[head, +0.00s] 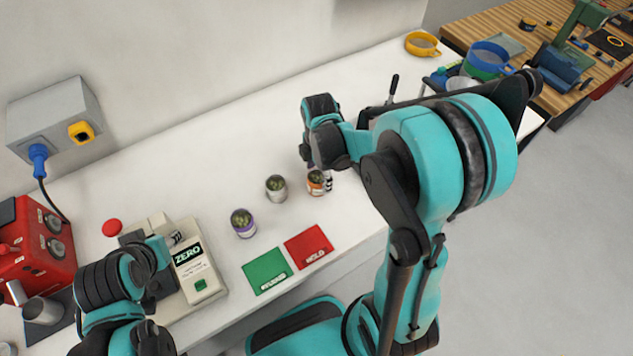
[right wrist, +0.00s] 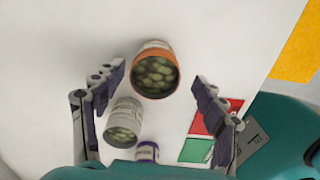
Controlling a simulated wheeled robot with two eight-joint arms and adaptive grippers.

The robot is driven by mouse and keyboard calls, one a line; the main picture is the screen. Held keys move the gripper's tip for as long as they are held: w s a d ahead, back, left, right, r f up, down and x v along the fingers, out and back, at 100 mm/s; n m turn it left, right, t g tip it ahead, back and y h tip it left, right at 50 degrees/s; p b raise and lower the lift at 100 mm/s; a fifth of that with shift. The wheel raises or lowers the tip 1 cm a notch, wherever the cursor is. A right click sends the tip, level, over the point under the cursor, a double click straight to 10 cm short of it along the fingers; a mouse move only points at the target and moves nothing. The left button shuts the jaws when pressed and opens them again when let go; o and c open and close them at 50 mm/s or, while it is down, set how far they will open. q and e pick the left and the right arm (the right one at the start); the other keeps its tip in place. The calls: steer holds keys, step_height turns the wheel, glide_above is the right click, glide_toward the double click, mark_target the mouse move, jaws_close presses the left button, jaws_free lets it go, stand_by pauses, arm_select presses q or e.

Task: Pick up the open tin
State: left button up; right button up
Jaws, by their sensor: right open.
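Three tins with green contents showing at their tops stand on the white bench. The orange-labelled tin (head: 315,187) is furthest right; in the right wrist view this tin (right wrist: 156,72) lies between my fingertips. A grey tin (head: 276,189) stands left of it, also seen in the right wrist view (right wrist: 123,121). A purple-labelled tin (head: 243,224) is further left, partly cut off in the right wrist view (right wrist: 148,152). My right gripper (head: 319,174) is open over the orange tin; its fingers (right wrist: 160,76) look clear of it. My left gripper (head: 176,238) is by the scale, its jaws unclear.
A green card (head: 267,271) and a red card (head: 308,247) lie at the bench's front edge. A scale marked ZERO (head: 195,275) and a red machine (head: 42,250) stand left. A yellow ring-like item (head: 422,43) lies far right. The bench behind the tins is clear.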

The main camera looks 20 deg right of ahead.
mark_target(317, 181)
steer(key=f, duration=0.1)
steer(key=f+b, duration=0.1)
steer(key=f, duration=0.2)
steer(key=shift+w+f, duration=0.1)
steer(key=shift+w, duration=0.2)
jaws_close()
